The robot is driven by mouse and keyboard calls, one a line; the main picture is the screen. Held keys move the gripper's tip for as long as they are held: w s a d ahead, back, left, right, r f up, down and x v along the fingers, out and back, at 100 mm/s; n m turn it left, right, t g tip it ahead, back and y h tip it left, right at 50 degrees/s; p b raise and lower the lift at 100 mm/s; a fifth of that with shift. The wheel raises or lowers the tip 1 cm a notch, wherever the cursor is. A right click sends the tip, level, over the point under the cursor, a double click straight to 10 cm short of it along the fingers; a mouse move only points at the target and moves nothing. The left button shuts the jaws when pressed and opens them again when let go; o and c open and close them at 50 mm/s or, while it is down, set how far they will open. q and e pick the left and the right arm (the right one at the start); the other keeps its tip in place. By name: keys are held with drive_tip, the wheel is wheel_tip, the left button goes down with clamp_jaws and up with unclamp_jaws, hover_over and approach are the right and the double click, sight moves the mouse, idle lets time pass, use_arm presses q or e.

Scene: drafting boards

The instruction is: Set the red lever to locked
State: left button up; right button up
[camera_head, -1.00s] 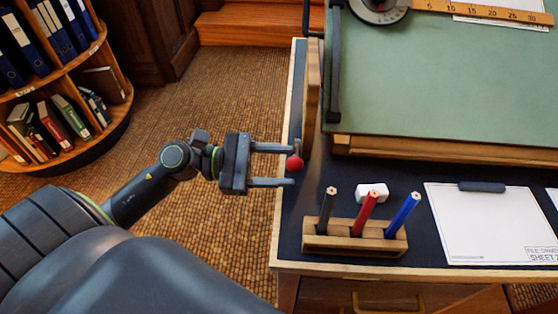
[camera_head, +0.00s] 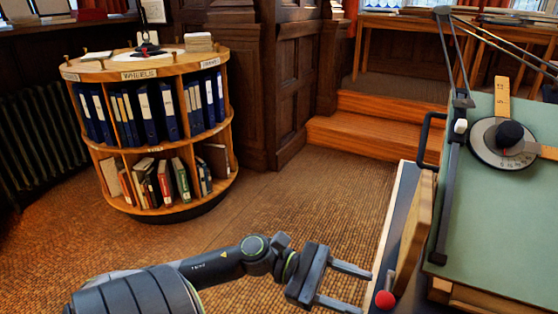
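The red lever shows as a round red knob (camera_head: 385,299) low in the head view, beside the left side of the drafting board. Little of its shaft can be seen, and no locked marking is readable. My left gripper (camera_head: 367,292) is open and empty, with its two fingers pointing right toward the knob. The knob sits just past the fingertips, roughly level with the gap between them. I cannot tell whether they touch. The green drafting board (camera_head: 500,225) is at the right, with an upright wooden side piece (camera_head: 414,235) near the knob. My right gripper is not in view.
A dark desk top (camera_head: 404,200) with a pale edge runs under the board. A drafting arm with a round dial head (camera_head: 490,158) lies on the board. A round bookcase (camera_head: 225,150) stands at left, wooden steps (camera_head: 375,140) behind. The carpet between is clear.

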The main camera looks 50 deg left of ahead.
use_arm(q)
drive_tip(key=p+v, duration=0.5)
drive_tip(key=v, duration=0.9)
drive_tip(key=shift+a, duration=0.25)
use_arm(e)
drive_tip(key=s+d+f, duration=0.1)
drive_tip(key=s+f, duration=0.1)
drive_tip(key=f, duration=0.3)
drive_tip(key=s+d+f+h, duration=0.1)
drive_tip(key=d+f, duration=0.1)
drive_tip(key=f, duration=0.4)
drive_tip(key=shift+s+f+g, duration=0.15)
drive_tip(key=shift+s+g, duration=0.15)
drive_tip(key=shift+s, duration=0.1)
use_arm(q)
drive_tip(key=shift+s, duration=0.1)
